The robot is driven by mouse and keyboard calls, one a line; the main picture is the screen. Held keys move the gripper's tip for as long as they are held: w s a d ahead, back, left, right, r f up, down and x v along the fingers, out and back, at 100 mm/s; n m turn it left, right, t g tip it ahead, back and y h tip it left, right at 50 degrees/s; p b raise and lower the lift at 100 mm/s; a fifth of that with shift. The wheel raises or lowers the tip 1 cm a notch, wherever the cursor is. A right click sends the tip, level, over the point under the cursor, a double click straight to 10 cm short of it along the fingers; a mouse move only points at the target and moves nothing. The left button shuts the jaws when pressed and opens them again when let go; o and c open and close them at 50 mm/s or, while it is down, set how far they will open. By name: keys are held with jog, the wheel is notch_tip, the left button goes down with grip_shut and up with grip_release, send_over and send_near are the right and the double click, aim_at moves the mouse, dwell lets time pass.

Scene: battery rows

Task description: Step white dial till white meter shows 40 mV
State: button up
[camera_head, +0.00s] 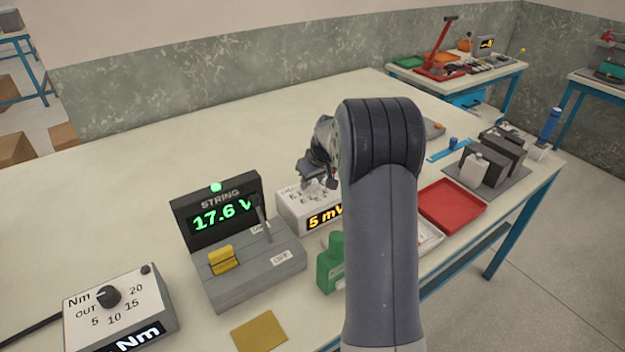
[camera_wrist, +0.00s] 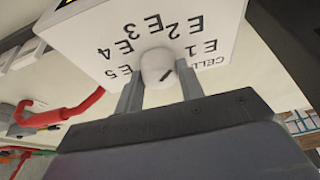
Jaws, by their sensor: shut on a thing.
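The white meter (camera_head: 309,206) stands on the table behind my arm. Its display reads 5 mV in amber, with the right edge hidden by my arm. The wrist view shows its white face (camera_wrist: 105,40) upside down, with the labels CELL and E1 to E5 around the white dial (camera_wrist: 156,60). A dark pointer line shows on the dial; I cannot tell surely which label it points to. My gripper (camera_wrist: 159,76) has a finger on each side of the dial and is shut on it. In the head view my gripper (camera_head: 318,172) is at the meter's top, partly hiding the dial.
A grey STRING tester (camera_head: 245,270) reading 17.6 V stands left of the meter. A torque box (camera_head: 120,310) sits front left. A red tray (camera_head: 452,205) lies right of my arm. The table's back left is clear.

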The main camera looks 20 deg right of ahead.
jog(key=shift+c, duration=0.8)
jog(key=shift+m, duration=0.3)
jog(key=m+h, duration=0.1)
jog(key=m, duration=0.2)
jog(key=shift+a+h, duration=0.15)
jog(key=shift+h, duration=0.15)
jog(key=m, duration=0.2)
jog(key=m+g+h+b, duration=0.1)
jog(key=m, duration=0.2)
jog(key=shift+a+h, duration=0.1)
jog(key=shift+h, duration=0.2)
jog(key=shift+m, duration=0.3)
jog(key=o, duration=1)
